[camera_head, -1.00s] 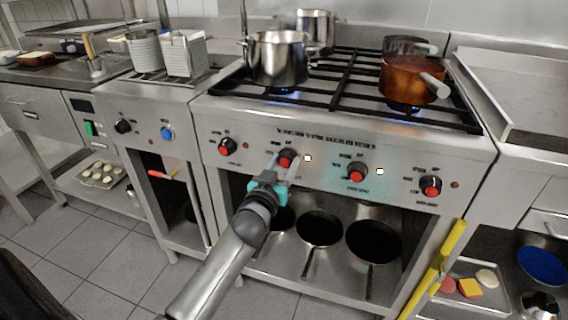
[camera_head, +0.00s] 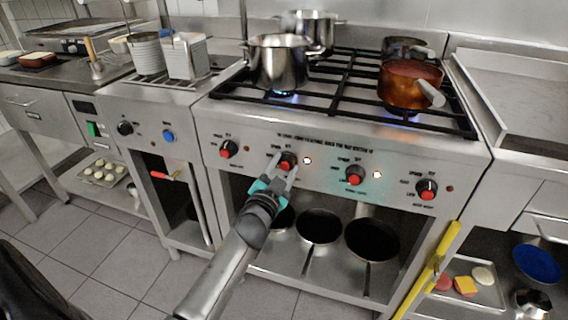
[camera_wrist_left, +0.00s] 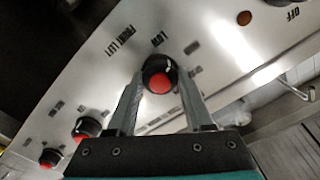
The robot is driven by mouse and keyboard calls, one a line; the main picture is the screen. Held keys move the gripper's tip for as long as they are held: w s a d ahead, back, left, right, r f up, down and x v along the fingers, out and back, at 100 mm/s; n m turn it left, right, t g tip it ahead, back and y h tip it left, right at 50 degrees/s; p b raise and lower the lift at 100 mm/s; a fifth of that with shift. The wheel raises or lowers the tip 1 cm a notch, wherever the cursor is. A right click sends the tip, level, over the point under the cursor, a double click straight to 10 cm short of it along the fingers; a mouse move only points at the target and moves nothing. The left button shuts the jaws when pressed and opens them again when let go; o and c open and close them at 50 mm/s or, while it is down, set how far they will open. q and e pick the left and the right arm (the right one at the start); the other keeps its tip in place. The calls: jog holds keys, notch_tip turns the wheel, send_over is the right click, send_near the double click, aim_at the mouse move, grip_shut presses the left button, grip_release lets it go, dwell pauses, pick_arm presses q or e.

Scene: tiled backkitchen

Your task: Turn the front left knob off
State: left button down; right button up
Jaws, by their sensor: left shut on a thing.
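The stove's front panel carries a row of black knobs with red faces. My left gripper (camera_head: 282,172) has its fingers on either side of the second knob from the left (camera_head: 288,160). In the left wrist view this knob (camera_wrist_left: 159,77) sits between the fingertips of my left gripper (camera_wrist_left: 160,88), beside printing that seems to read "front left". A blue flame (camera_head: 284,94) burns under the steel pot (camera_head: 279,64) at the front left. My right gripper is not in view.
Other knobs flank the held one: the leftmost (camera_head: 228,149), the third (camera_head: 355,174) and the rightmost (camera_head: 427,189). A copper pot (camera_head: 408,86) stands over another flame. Pans (camera_head: 319,226) lie on the shelf below. A yellow-handled tool (camera_head: 436,262) leans at the right.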

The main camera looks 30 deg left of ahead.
pick_arm(q)
jog(key=m, duration=0.2)
jog(key=shift+m, duration=0.4)
jog(key=m, duration=0.2)
jog(key=shift+m+p, duration=0.35)
jog(key=shift+m, duration=0.05)
jog(key=m, duration=1.3)
jog(key=shift+m+p, duration=0.3)
jog(key=shift+m, duration=1.5)
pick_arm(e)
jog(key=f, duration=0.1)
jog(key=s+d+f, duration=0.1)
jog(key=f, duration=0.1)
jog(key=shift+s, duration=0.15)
